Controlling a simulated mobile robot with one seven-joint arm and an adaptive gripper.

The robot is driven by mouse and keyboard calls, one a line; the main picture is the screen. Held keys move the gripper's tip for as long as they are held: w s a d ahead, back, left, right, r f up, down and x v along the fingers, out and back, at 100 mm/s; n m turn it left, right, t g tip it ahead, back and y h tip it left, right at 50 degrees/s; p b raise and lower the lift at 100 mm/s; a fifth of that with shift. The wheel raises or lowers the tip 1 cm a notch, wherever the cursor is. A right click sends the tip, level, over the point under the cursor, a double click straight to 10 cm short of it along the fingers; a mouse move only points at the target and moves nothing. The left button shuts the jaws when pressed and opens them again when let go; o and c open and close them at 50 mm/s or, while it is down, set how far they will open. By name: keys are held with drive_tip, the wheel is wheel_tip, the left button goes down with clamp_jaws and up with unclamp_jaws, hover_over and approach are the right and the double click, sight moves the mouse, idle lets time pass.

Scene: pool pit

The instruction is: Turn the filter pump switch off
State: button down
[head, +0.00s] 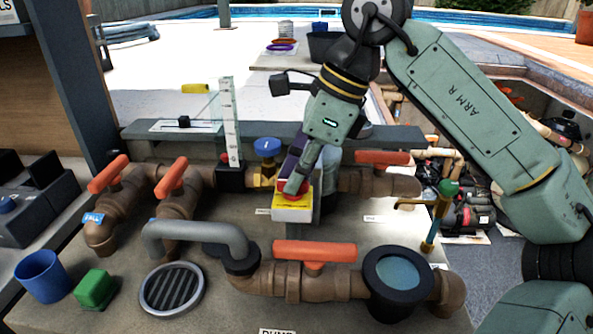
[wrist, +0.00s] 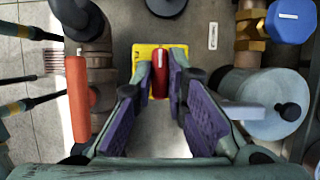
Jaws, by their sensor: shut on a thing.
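The filter pump switch is a red knob (wrist: 160,82) on a yellow plate (wrist: 139,52), set on a pale box (head: 291,215) in the middle of the pipework. My gripper (head: 294,184) reaches down onto it from above. In the wrist view, the two purple-padded fingers (wrist: 161,76) close around the knob, one on each side. The knob's bar points roughly up and down in the wrist view. The fingers hide part of the knob in the head view. Any off or on marking on the plate is too small to read.
Orange-handled valves (head: 314,252) on brown pipes surround the switch. A blue-handled brass valve (head: 267,148) stands close behind and left. A white upright gauge (head: 230,120) rises farther left. A blue cup (head: 42,276) and a green block (head: 95,288) lie front left.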

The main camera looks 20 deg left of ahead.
drive_tip(key=c, duration=1.6)
unclamp_jaws()
drive_tip(key=shift+r, duration=0.15)
drive_tip(key=v, duration=1.1)
drive_tip(key=shift+r, duration=0.4)
drive_tip(key=shift+d, duration=0.15)
